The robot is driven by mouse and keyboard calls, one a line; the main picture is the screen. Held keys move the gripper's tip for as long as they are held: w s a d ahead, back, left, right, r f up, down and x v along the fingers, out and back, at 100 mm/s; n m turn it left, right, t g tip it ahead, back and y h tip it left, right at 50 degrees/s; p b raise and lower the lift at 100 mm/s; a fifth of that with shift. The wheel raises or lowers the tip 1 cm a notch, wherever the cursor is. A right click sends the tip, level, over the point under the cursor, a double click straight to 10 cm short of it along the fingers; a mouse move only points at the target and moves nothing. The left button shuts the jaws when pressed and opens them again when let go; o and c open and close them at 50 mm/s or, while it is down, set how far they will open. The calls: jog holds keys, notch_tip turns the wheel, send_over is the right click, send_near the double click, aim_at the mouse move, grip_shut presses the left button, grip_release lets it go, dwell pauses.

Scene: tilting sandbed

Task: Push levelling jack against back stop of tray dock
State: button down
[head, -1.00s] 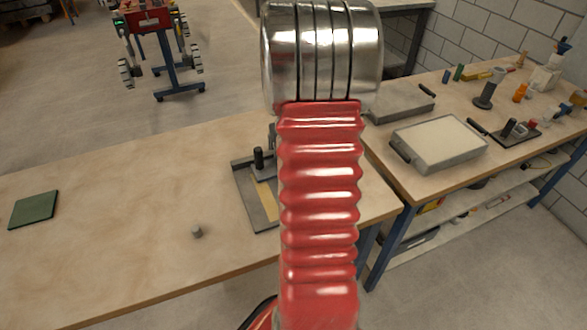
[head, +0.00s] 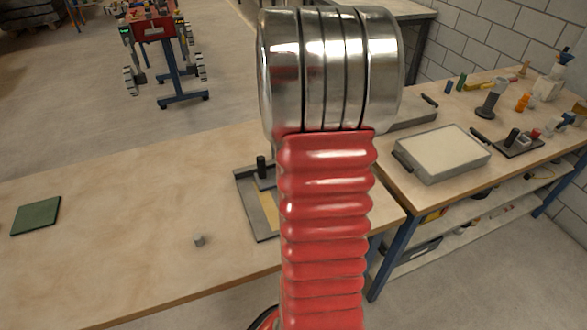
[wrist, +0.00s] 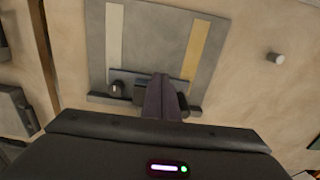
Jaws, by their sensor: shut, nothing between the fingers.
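The tray dock (head: 259,214) is a flat grey plate with a pale yellow strip on the wooden table. It fills the upper middle of the wrist view (wrist: 149,45), with one white and one yellow strip. What looks like the levelling jack is a dark bar with a black upright knob (head: 262,166) near the dock's far edge; its knob shows in the wrist view (wrist: 117,88). A raised dark edge, seemingly the back stop (wrist: 103,99), lies just below it there; contact is unclear. My gripper (wrist: 161,80) is shut, fingertips over the bar, hiding its middle. My arm hides it in the head view.
A small grey cylinder (head: 199,240) stands left of the dock near the table's front. A second bench at right holds a white-topped tray (head: 443,154) and several small items.

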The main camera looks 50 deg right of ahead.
jog(key=w+a+r+n+t, duration=0.1)
jog(key=a+r, duration=0.2)
jog(key=a, duration=0.4)
jog(key=w+a+r+n+t+h, duration=0.1)
jog(key=a+r, duration=0.2)
jog(key=a, duration=0.3)
jog(key=a+r+n, duration=0.1)
jog(key=a+r, duration=0.2)
jog(key=a, duration=0.4)
jog(key=s+a+n+t, duration=0.1)
jog(key=s+a, duration=0.1)
jog(key=a, duration=0.3)
jog(key=s+a+r+n+t, duration=0.1)
jog(key=s+a, duration=0.2)
jog(key=a, duration=0.3)
jog(key=s+a+r+t+y, duration=0.1)
jog(key=s+a, duration=0.1)
jog(key=a, duration=0.3)
jog(key=shift+s+a+n, duration=0.25)
jog(key=shift+s+n, duration=0.05)
jog(key=shift+n, duration=0.1)
jog(key=shift+r, duration=0.1)
